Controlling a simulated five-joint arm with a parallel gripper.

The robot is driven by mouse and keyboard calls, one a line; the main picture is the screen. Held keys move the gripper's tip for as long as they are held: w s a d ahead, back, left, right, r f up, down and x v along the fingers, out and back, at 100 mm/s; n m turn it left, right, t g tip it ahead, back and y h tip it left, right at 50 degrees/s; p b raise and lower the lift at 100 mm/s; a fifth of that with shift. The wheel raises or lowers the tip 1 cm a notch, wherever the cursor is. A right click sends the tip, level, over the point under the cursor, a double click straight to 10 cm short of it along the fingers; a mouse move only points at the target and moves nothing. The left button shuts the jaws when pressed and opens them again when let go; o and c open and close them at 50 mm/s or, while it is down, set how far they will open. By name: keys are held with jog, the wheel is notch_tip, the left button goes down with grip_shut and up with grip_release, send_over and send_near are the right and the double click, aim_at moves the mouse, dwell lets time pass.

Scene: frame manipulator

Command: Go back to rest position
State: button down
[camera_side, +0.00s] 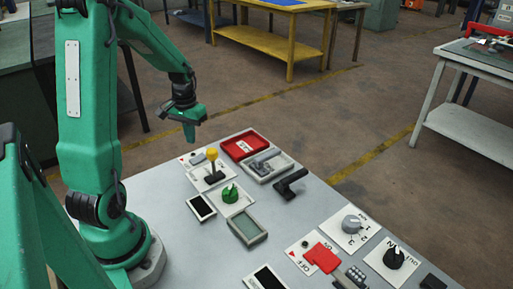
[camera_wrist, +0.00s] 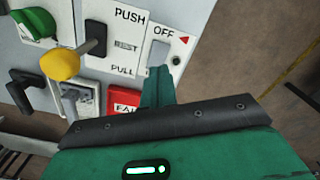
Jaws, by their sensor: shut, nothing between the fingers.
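My gripper (camera_side: 189,131) is shut and empty, pointing down above the far left edge of the grey panel table in the side view. In the wrist view, my gripper (camera_wrist: 158,72) shows as green fingers held together. Its tips are near the OFF switch plate (camera_wrist: 166,45), apart from or close to it; I cannot tell the gap. The yellow-knobbed lever (camera_side: 211,154) stands upright just right of my gripper in the side view and also shows in the wrist view (camera_wrist: 60,65).
The panel table (camera_side: 285,215) carries a red tray (camera_side: 244,145), a green knob (camera_side: 230,194), a grey dial (camera_side: 352,224), a black knob (camera_side: 394,257) and a red cover (camera_side: 322,257). A yellow bench (camera_side: 270,40) and a white table (camera_side: 470,125) stand behind. Open floor lies beyond the panel.

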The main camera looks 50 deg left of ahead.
dwell(0.3)
jog(key=d+r+m+t+y, duration=0.1)
jog(key=d+r+m+t, duration=0.15)
jog(key=d+r, duration=0.9)
jog(key=s+d+r+m+t, duration=0.1)
jog(key=s+d+r, duration=0.1)
jog(key=d, duration=0.4)
jog(key=s+d+r+m+t+h, duration=0.1)
jog(key=s+d+r+m+t, duration=0.1)
jog(key=s+d, duration=0.3)
jog(key=shift+s+d+r, duration=0.15)
jog(key=shift+d+r, duration=0.35)
jog(key=shift+d, duration=0.15)
jog(key=shift+m, duration=0.25)
